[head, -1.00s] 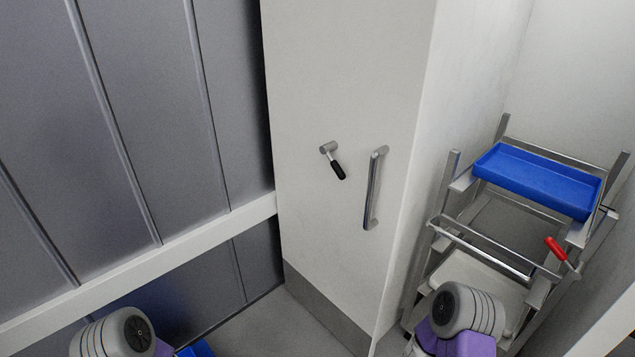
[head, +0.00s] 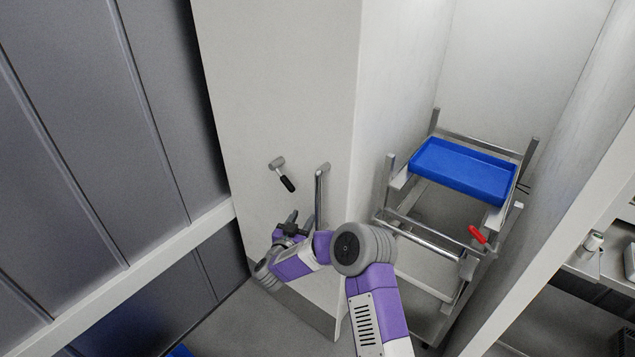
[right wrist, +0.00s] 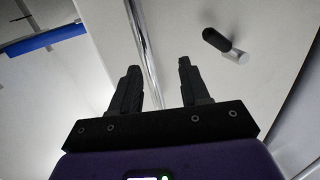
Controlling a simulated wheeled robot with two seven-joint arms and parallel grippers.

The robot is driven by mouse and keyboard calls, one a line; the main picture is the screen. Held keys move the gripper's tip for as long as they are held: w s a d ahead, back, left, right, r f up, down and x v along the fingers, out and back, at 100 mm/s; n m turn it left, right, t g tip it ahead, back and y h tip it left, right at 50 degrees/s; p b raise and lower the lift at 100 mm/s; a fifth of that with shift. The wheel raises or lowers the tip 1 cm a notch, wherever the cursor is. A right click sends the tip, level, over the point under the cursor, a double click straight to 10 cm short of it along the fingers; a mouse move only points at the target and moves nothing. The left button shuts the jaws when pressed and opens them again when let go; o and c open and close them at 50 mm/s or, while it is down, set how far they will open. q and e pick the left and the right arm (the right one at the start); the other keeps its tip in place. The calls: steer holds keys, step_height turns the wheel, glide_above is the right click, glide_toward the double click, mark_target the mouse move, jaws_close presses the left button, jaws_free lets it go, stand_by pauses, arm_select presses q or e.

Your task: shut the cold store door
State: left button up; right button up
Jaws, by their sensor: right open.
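The cold store door (head: 285,100) is a tall white panel that stands open, with the white interior showing to its right. A vertical metal bar handle (head: 318,200) is on its face. A short lever with a black grip (head: 287,183) sits left of it. My right gripper (head: 292,218) is by the lower part of the bar, just left of it, with its arm crossing in front of the door. In the right wrist view its jaws (right wrist: 159,68) are open and empty, and the bar handle (right wrist: 145,45) shows in the gap between them; I cannot tell how deep it lies. My left gripper is out of view.
Inside stands a metal rack (head: 390,185) with a blue tray (head: 462,170) on top and a red grip (head: 478,234) at its side. A grey panelled wall (head: 90,130) with a white rail is at left. Shelving (head: 590,270) is at far right.

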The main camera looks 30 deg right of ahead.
mark_target(317, 199)
steer(key=shift+m+g+h, duration=0.5)
steer(key=shift+g+h, duration=0.1)
steer(key=shift+h, duration=0.2)
steer(key=w+d+r, duration=0.1)
steer(key=d, duration=0.1)
steer(key=w+d+r, duration=0.1)
steer(key=d, duration=0.2)
steer(key=w+d, duration=0.1)
steer(key=d, duration=0.2)
steer(key=shift+w+r+p, duration=0.3)
steer(key=shift+r, duration=0.1)
steer(key=shift+a, duration=0.1)
jaws_close()
